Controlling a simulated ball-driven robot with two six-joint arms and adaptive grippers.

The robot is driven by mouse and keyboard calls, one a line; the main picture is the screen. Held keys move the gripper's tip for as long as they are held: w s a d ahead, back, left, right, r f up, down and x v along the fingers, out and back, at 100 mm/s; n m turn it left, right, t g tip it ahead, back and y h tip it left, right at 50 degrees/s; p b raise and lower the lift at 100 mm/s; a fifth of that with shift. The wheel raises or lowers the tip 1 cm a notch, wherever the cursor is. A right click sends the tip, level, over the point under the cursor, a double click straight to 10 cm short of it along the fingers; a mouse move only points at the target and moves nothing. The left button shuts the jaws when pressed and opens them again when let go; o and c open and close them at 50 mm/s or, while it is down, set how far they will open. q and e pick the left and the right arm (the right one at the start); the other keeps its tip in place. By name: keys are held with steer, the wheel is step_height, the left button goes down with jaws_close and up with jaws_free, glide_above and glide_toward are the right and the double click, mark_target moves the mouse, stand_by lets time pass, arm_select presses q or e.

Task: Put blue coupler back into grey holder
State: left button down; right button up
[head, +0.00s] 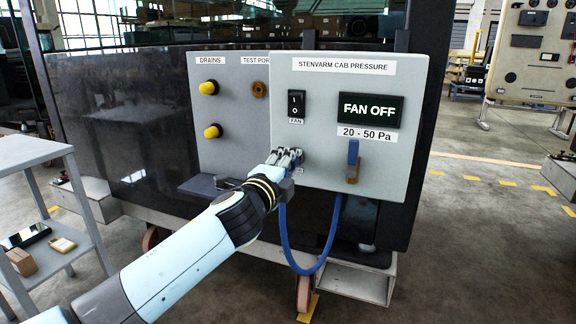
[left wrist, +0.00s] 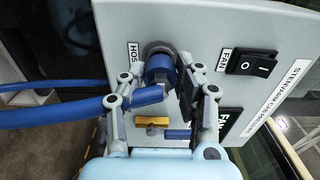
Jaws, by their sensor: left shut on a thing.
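My left gripper (head: 288,160) is at the lower left of the pressure panel. In the left wrist view, its fingers (left wrist: 160,92) are on either side of the blue coupler (left wrist: 160,69) and shut on it. The coupler's far end is at a round grey collar (left wrist: 155,47) on the panel face, beside a label reading "HOS…"; this looks like the grey holder. I cannot tell how deep the coupler sits in it. The blue hose (head: 289,238) hangs in a loop below the gripper; it also shows in the left wrist view (left wrist: 48,114). My right gripper is not in view.
The panel (head: 320,155) has a fan switch (head: 296,103), a display reading "FAN OFF" (head: 369,110) and a blue-handled brass valve (head: 352,160). The drains panel (head: 230,140) has two yellow-capped fittings and a brass test port (head: 259,89). A grey trolley (head: 30,150) stands at left.

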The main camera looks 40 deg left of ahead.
arm_select(q)
steer(key=shift+w+a, duration=0.15)
steer(key=shift+w, duration=0.3)
steer(key=c, duration=0.9)
jaws_free()
steer(key=shift+o, duration=0.2)
steer(key=shift+s, duration=0.15)
steer(key=v, duration=1.1)
steer(key=shift+s, duration=0.3)
steer(key=o, duration=0.9)
steer(key=shift+c, duration=0.2)
